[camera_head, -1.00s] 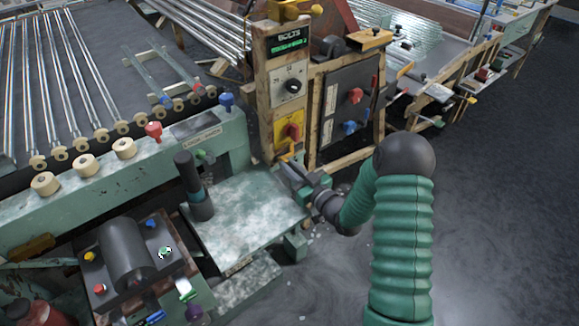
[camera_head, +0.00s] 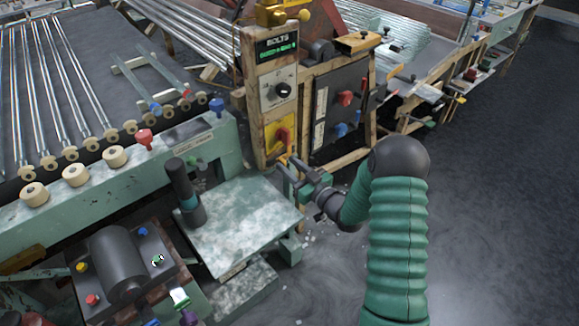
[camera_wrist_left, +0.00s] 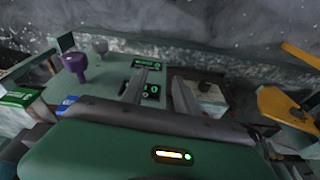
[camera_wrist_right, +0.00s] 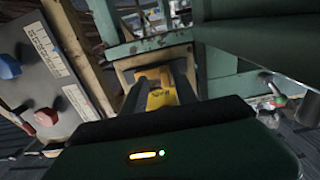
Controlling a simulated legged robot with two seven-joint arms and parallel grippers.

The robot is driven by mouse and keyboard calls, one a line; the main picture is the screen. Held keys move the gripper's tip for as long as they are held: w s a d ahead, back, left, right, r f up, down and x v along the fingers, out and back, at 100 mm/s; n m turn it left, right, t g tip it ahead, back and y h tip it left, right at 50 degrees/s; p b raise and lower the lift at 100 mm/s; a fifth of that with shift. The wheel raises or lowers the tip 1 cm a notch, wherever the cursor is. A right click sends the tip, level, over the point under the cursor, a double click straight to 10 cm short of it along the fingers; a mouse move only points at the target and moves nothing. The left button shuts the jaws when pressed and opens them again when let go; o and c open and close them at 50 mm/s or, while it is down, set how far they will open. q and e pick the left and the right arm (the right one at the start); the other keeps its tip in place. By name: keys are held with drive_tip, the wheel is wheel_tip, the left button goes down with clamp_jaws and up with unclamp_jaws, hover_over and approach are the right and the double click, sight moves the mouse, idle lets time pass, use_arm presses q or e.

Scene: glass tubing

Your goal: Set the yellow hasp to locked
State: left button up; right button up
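The yellow hasp plate (camera_head: 278,133), with a red-orange part on it, is on the front of the wooden post, below a dial. Its exact setting is too small to tell. My right gripper (camera_head: 289,163) is just below and in front of it, fingers apart and pointing at the post. In the right wrist view, a yellow piece (camera_wrist_right: 158,97) shows between the two dark fingers (camera_wrist_right: 160,85); contact cannot be told. My left gripper (camera_wrist_left: 150,75) shows only in the left wrist view, fingers apart over a green panel, with nothing visibly held.
A BOLTS display (camera_head: 278,46) and a black dial (camera_head: 283,90) are above the plate. A dark panel with red and blue knobs (camera_head: 345,98) stands to the right. A mottled green table (camera_head: 240,225) is below left. Dark floor at right is open.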

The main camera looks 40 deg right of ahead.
drive_tip(key=s+d+p, duration=0.1)
drive_tip(key=s+p, duration=0.1)
drive_tip(key=s, duration=1.4)
drive_tip(key=shift+s+d, duration=0.15)
drive_tip(key=shift+s, duration=0.2)
drive_tip(key=shift+f, duration=0.15)
